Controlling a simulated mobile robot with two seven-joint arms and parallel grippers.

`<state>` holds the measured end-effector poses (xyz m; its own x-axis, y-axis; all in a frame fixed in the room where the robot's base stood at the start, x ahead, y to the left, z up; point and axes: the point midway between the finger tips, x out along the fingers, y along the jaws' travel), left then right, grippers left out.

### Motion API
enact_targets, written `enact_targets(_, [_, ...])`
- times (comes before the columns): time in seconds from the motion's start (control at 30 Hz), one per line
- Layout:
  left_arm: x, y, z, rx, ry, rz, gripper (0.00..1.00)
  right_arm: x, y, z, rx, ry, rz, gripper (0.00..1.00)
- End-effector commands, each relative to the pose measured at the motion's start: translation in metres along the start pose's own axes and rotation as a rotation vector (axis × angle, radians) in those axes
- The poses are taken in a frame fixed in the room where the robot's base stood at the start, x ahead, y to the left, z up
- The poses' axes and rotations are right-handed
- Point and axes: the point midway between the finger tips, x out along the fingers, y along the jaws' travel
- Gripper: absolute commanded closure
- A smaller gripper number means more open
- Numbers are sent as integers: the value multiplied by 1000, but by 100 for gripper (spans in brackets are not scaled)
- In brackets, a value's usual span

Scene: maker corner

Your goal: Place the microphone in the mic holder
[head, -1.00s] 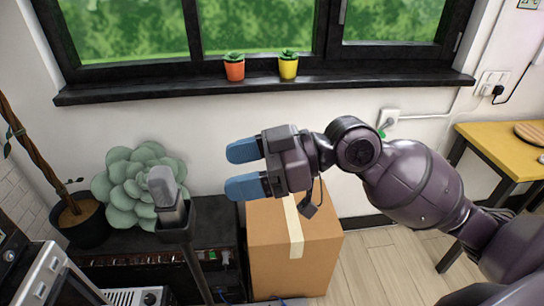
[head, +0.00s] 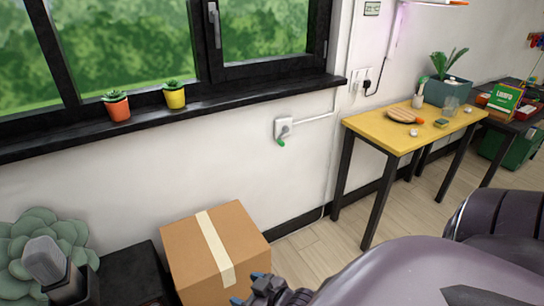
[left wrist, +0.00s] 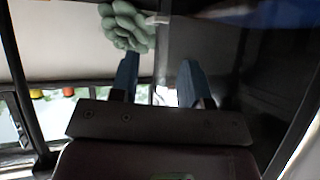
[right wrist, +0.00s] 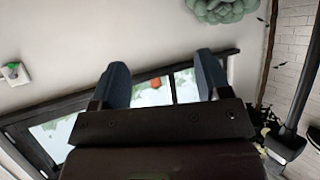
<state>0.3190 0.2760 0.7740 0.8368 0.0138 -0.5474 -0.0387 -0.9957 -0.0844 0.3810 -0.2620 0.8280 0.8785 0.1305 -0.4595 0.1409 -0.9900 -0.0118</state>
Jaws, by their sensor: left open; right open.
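The grey microphone (head: 45,262) is upright at the lower left of the head view. Its lower end appears to be inside the black mic holder (head: 85,290), which is partly cut off by the frame edge. My right gripper (head: 248,288) is at the bottom of the head view, well to the right of the microphone and in front of the box. Its blue fingers in the right wrist view (right wrist: 161,80) are apart with nothing held. My left gripper is outside the head view; its fingers in the left wrist view (left wrist: 158,78) are apart and empty.
A cardboard box (head: 215,250) stands right of a dark cabinet (head: 135,270). A succulent (head: 40,240) is behind the microphone. Small potted plants sit on the windowsill (head: 230,90). A yellow table (head: 390,130) stands at the right, with open floor (head: 310,255) before it.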

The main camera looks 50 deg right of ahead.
Motion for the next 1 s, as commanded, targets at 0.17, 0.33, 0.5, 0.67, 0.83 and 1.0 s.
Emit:
enact_targets(0.17, [0, 0, 0, 0, 0, 0, 57, -24, 5, 62, -18, -86, 111, 30])
enact_targets(0.33, [0, 0, 0, 0, 0, 0, 57, -32, 6, 78, -30, -108, 139, 30])
enact_targets(0.5, [0, 0, 0, 0, 0, 0, 57, -32, 6, 78, -31, -108, 139, 30])
enact_targets(0.67, [0, 0, 0, 0, 0, 0, 57, -32, 6, 78, -31, -108, 138, 30])
enact_targets(0.83, [0, 0, 0, 0, 0, 0, 57, -32, 6, 78, -31, -108, 138, 30])
enact_targets(1.0, [0, 0, 0, 0, 0, 0, 57, -32, 6, 78, -31, -108, 138, 30])
